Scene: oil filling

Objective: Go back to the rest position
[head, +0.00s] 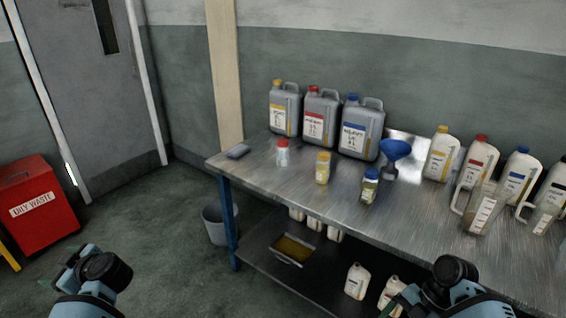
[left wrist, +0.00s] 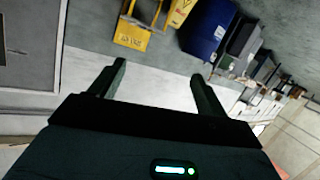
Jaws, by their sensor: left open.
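My left gripper (head: 62,268) is at the lower left of the head view, over the floor and well apart from the table. In the left wrist view its two dark fingers (left wrist: 158,84) are spread with nothing between them. My right arm shows at the lower right of the head view, in front of the metal table (head: 420,218). Its right gripper (head: 397,303) is mostly hidden, and I cannot tell its jaw state.
Grey jugs (head: 321,115), white bottles (head: 474,160), small jars (head: 322,168), a blue funnel (head: 395,150) and a clear pitcher (head: 483,208) stand on the table. A red bin (head: 38,188) is left, a bucket (head: 214,226) beside the table. Floor between is clear.

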